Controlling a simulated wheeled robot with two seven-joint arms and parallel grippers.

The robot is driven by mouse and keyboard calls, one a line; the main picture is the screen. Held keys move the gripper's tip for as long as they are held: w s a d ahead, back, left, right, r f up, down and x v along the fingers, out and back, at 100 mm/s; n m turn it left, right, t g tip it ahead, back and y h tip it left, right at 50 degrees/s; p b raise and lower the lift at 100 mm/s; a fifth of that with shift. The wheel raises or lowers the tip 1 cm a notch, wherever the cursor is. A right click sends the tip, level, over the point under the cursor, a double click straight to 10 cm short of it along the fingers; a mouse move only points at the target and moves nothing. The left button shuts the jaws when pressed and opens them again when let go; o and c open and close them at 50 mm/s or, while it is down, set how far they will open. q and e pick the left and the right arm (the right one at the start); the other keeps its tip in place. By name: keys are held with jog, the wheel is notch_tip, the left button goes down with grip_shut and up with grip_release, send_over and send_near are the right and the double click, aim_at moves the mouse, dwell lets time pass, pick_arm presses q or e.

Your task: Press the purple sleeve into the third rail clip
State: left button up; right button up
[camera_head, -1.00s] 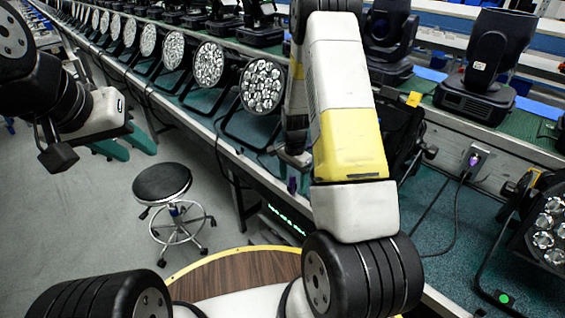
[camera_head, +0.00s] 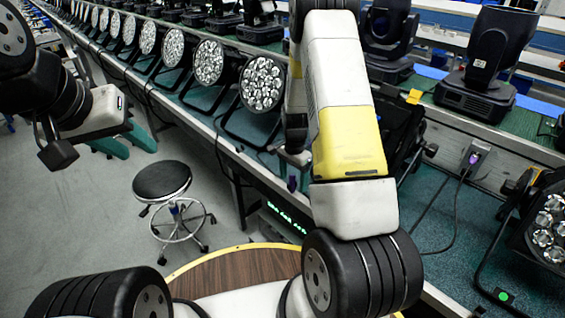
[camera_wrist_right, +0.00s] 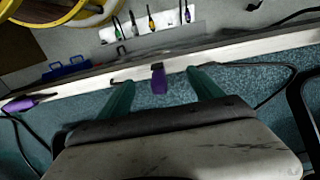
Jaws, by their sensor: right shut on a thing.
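The purple sleeve (camera_wrist_right: 158,80) shows between the green fingers of my right gripper (camera_wrist_right: 160,86) in the right wrist view, at the pale table edge. A dark piece sits at its far end. My right gripper is shut on it, though the exact contact is hard to see. A small purple bit (camera_head: 292,184) also shows beside my right arm in the head view, where the arm hides most of that gripper. The rail clips cannot be told apart. My left gripper (camera_head: 124,143) is open and empty over the floor at the left.
Another purple piece is on the grey outlet box (camera_head: 478,158), with a black cable. Several par cans (camera_head: 263,85) line the bench. A stool (camera_head: 163,181) stands in front. In the wrist view, a white tool strip (camera_wrist_right: 152,25) lies beyond the edge.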

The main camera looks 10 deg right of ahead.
jog(key=shift+f, duration=1.05)
dwell(1.8)
jog(key=shift+f, duration=0.3)
jog(key=c, duration=0.7)
jog(key=shift+o, duration=0.2)
jog(key=shift+s, duration=0.1)
jog(key=o, duration=2)
